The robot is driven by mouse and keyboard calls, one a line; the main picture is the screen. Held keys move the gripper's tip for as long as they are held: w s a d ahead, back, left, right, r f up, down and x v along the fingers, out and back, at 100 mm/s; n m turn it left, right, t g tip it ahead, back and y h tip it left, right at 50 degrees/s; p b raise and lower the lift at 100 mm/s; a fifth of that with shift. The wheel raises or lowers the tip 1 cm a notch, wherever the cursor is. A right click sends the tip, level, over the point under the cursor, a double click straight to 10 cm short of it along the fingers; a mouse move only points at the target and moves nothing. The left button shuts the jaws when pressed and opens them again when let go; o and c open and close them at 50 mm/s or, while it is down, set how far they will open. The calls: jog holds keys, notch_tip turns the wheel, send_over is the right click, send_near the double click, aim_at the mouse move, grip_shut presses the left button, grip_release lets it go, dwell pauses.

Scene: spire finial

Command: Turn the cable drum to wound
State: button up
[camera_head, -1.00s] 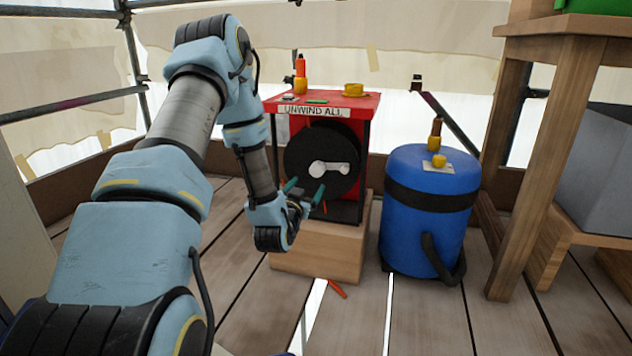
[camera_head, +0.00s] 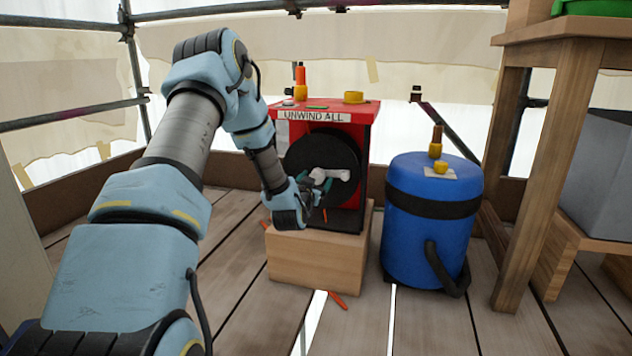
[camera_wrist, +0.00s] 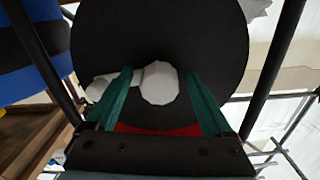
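A white crank handle (camera_head: 332,174) lies across the drum's face, roughly level. The wrist view shows the drum (camera_wrist: 215,60) filling the middle, with the white handle's rounded end (camera_wrist: 160,84) between my fingertips. My gripper (camera_head: 318,190) is in front of the drum's lower left. In the wrist view my gripper (camera_wrist: 160,88) is open, with a green finger on either side of the white end. I cannot tell whether either finger touches it.
A blue barrel (camera_head: 425,235) with a black band and hose stands right of the drum stand. A wooden table (camera_head: 535,130) is farther right. An orange strip (camera_head: 338,299) lies on the plank floor. Black posts flank the drum closely.

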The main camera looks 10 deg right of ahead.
grip_shut()
dwell(0.5)
